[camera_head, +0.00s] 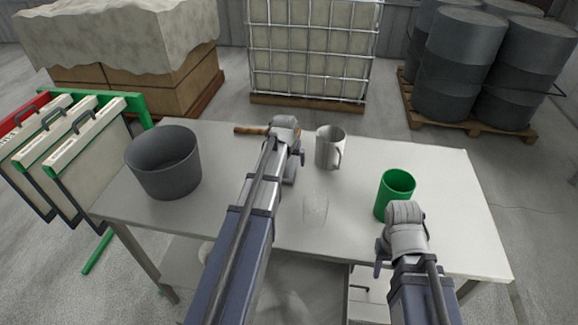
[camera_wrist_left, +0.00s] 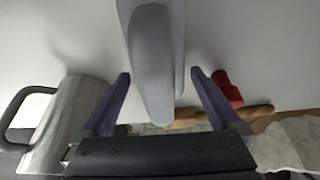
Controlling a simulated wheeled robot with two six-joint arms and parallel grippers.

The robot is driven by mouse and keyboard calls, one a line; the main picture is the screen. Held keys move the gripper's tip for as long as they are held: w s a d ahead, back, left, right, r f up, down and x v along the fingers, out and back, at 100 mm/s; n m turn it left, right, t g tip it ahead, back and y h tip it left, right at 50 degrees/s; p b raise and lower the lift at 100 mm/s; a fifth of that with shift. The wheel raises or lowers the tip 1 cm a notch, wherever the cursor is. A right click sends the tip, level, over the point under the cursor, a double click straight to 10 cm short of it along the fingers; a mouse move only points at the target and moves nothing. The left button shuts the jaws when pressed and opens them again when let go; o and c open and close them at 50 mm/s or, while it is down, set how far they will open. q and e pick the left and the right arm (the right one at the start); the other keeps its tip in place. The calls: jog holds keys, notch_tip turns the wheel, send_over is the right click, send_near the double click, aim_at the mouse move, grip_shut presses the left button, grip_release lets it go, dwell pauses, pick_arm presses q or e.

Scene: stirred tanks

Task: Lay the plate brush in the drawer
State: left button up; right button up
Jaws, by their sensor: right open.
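A wooden handle (camera_head: 250,130), which looks like the plate brush, lies near the table's far edge; the left arm hides its right end. In the left wrist view a wooden handle (camera_wrist_left: 220,116) and a red piece (camera_wrist_left: 228,90) lie beyond the fingers. My left gripper (camera_wrist_left: 160,74) has its fingers apart, with a long grey object (camera_wrist_left: 152,60) showing between them. Slim gaps show on both sides of it; what it is I cannot tell. My right gripper (camera_head: 384,262) is open near the table's front edge. A drawer (camera_head: 368,295) shows partly below the tabletop.
On the white table (camera_head: 450,190) stand a dark grey bucket (camera_head: 165,165), a metal mug (camera_head: 329,148), a clear beaker (camera_head: 315,208) and a green cup (camera_head: 396,194). A rack of plates (camera_head: 75,150) stands left. The table's right part is clear.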

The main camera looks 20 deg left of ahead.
pick_arm(q)
jog(key=c, duration=1.4)
notch_tip(320, 180, up, 10)
jog(key=p, duration=1)
